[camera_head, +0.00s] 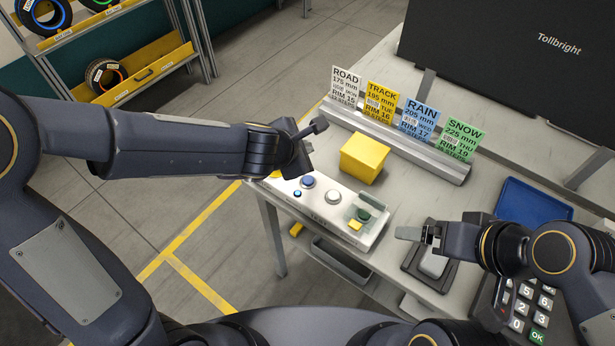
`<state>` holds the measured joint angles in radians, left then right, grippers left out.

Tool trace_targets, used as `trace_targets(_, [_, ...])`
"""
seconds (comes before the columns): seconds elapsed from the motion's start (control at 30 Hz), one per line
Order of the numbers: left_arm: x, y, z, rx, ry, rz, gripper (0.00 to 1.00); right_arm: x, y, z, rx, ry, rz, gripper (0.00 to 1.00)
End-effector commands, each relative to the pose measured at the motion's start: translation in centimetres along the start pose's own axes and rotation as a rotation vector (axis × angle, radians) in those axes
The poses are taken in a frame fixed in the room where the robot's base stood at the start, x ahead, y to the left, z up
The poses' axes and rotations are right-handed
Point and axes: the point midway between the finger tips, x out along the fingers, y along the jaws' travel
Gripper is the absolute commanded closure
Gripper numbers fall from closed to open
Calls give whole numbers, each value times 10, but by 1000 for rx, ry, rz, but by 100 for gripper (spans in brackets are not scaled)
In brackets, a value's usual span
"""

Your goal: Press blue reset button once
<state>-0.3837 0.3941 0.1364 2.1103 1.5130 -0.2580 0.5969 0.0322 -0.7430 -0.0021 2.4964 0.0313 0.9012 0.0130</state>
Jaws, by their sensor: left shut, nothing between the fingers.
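A pale control panel (326,208) lies along the near left edge of the table. It carries a round blue button (308,182), with a smaller blue button or light (297,194) just in front of it. A white round button (333,197) and a green one under a clear cover (364,215) are to the right. My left gripper (318,127) is shut and empty, above and behind the blue button, apart from it in the picture. My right gripper (408,234) is right of the panel, by a grey device; its finger gap is not clear.
A yellow block (364,158) stands behind the panel. Behind it, a metal rail (395,141) holds ROAD, TRACK, RAIN and SNOW cards. A blue tray (534,204) and a keypad (522,306) are at the right. A tyre rack (150,70) stands at the upper left.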

Motion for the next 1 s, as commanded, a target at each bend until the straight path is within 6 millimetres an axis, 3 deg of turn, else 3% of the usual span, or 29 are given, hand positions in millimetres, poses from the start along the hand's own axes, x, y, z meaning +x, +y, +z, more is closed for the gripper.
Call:
trace_targets(0.6, [53, -38, -38, 0, -1, 0, 100, 64, 29, 32, 0, 0, 0, 5])
trace_targets(1.0, [60, -44, -44, 1, -1, 0, 100, 71, 33, 36, 0, 0, 0, 5])
